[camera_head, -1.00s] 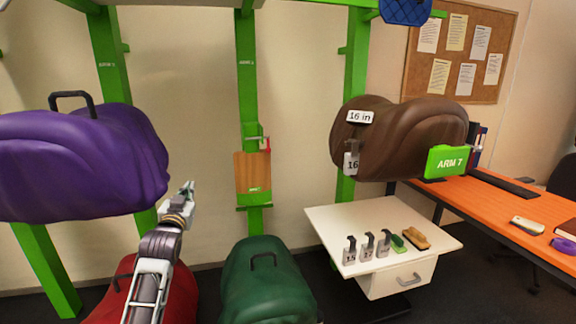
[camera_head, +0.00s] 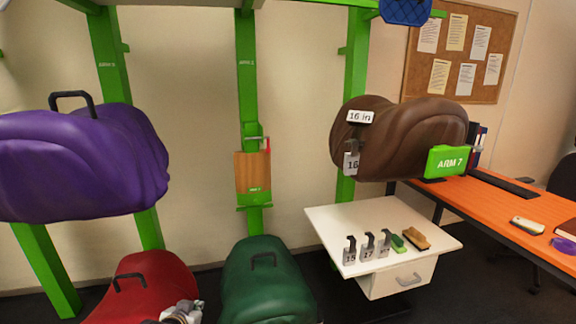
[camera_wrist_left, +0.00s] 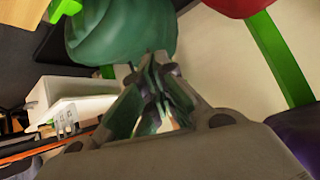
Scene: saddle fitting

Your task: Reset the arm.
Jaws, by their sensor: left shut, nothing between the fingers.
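My left gripper (camera_head: 184,309) shows only in part at the bottom edge of the head view, in front of the red saddle (camera_head: 150,284). The rest of that arm is out of the frame. In the left wrist view the gripper's fingers (camera_wrist_left: 156,62) are together with nothing held between them. The green saddle (camera_head: 266,284) is right of the gripper in the head view; it also shows beyond the fingertips in the left wrist view (camera_wrist_left: 120,30). My right gripper is in neither view.
A purple saddle (camera_head: 80,165) hangs at left and a brown saddle (camera_head: 405,135) at right on the green rack. A white cabinet (camera_head: 330,220) carries several numbered tags and brushes. An orange desk (camera_head: 520,205) stands at right.

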